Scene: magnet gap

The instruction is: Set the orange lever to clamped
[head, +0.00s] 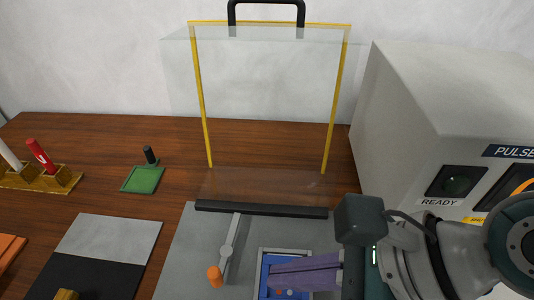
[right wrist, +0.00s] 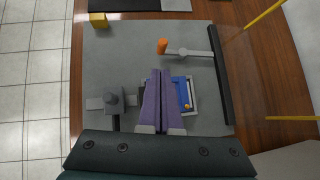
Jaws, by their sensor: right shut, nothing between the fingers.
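The orange lever's knob (head: 215,277) stands on the grey plate, at the near end of a grey lever arm (head: 229,245) that runs back towards a black bar. In the right wrist view the orange knob (right wrist: 162,46) is at the left end of its arm (right wrist: 190,53). My right gripper (head: 272,272) has purple fingers, shut together and empty. They are to the right of the knob and apart from it, over a blue block. In the right wrist view the fingertips (right wrist: 160,72) lie below the knob. My left gripper is not in view.
A clear guard with yellow edges (head: 204,110) and a black bottom bar (head: 262,209) stands behind the lever. The blue block (right wrist: 182,93) sits in a pale frame. A grey post (right wrist: 113,98) stands on the plate. A white cabinet (head: 400,110) blocks the right.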

